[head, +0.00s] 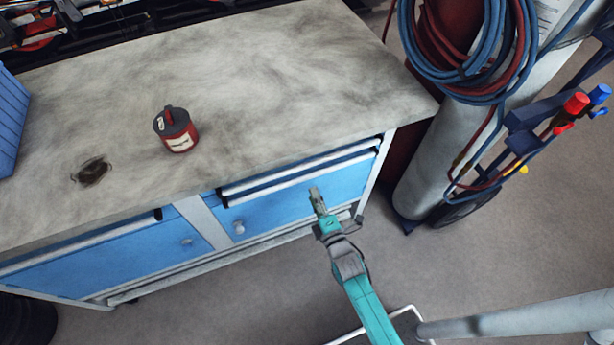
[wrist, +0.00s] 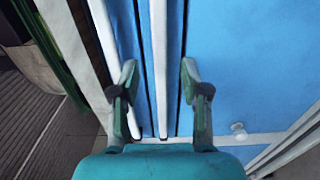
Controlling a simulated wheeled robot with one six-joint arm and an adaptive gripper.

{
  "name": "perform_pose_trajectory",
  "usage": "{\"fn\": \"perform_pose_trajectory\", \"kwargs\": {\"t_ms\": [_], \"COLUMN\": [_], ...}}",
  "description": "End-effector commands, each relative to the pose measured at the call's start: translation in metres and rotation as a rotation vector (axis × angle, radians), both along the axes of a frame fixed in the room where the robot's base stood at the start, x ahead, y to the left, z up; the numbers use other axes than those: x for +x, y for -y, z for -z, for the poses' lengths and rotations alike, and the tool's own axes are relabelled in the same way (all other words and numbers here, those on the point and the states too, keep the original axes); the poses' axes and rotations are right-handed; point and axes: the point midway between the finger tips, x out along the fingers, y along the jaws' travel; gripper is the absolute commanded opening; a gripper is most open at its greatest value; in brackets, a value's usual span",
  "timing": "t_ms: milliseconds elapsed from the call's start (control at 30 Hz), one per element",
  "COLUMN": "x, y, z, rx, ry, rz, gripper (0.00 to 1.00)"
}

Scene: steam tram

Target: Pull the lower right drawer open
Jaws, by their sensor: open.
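The lower right drawer shows as a thin blue front with a long white handle strip (head: 280,184), just under a similar upper strip, on the right half of the workbench. Both look closed. In the wrist view the lower strip (wrist: 159,70) runs upright in the picture. My gripper (head: 316,194) is open and empty in front of the bench's right half. In the wrist view its fingers (wrist: 160,85) appear on either side of the lower strip, the left one overlapping the upper strip's side. I cannot tell whether they touch anything.
A blue cabinet door with a white knob (head: 238,227) lies below the drawers. A red and dark can (head: 176,130) stands on the grey bench top (head: 270,80). A gas cylinder (head: 437,160) with coiled hoses (head: 465,45) stands on a trolley to the right. Floor before the bench is partly free.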

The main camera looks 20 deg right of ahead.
Motion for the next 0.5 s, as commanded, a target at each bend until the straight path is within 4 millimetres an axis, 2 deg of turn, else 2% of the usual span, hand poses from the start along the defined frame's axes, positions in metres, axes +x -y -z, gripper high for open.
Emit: {"fn": "perform_pose_trajectory", "kwargs": {"t_ms": [100,300,500], "x": [0.023,0.055,0.073], "y": [0.000,0.000,0.000], "z": [-0.001,-0.001,0.000], "rx": [0.000,0.001,0.001], "ry": [0.002,0.001,0.000], "rz": [0.000,0.000,0.000], "gripper": [0.46,0.46,0.46]}}
